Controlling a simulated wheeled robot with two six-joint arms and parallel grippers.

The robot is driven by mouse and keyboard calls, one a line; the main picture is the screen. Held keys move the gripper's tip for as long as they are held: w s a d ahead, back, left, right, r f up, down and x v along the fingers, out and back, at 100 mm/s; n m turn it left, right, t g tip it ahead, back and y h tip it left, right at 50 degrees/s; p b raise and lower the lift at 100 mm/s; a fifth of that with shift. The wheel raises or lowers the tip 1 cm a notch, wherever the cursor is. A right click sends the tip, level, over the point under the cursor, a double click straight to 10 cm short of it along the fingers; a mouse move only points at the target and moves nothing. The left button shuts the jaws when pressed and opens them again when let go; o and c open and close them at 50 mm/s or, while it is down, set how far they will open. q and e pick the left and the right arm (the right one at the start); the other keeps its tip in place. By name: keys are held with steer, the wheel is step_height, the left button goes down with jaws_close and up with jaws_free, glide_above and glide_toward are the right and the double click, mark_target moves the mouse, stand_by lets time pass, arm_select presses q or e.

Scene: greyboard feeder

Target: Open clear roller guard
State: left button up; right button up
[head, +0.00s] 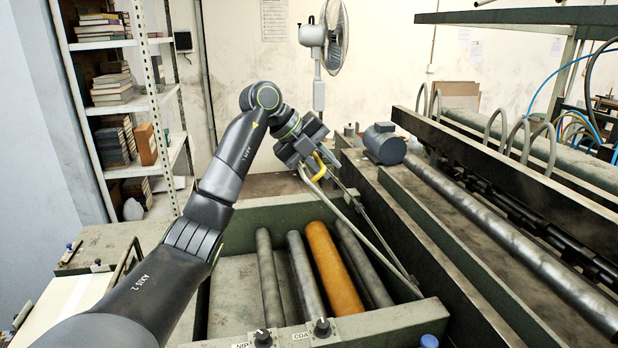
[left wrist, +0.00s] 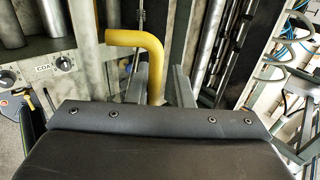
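The yellow handle (head: 319,167) of the clear guard is at my left gripper (head: 324,164), above the roller box. In the left wrist view the bent yellow handle (left wrist: 152,62) passes between the two fingers of my left gripper (left wrist: 162,85). The fingers stand apart, with a gap on the handle's right side. The guard's thin metal edge (head: 398,266) runs from near the handle down to the box's right front. Its clear panel is hard to make out, and I cannot tell its exact tilt. My right gripper is not in view.
The green box (head: 365,326) holds grey rollers (head: 304,275) and an orange roller (head: 332,268), with knobs along its front. A motor (head: 384,144) and a long metal roller (head: 505,240) lie to the right. A bookshelf (head: 160,98) and a fan (head: 333,38) stand behind.

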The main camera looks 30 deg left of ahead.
mark_target(309, 175)
arm_select(q)
steer(key=shift+s+a+f, duration=0.55)
steer(key=shift+a+f, duration=0.2)
steer(key=shift+f, duration=0.1)
steer(key=shift+s+a+f+t+h+b, duration=0.2)
steer(key=shift+s+a+t+h+b, duration=0.1)
steer(key=shift+h+b, duration=0.1)
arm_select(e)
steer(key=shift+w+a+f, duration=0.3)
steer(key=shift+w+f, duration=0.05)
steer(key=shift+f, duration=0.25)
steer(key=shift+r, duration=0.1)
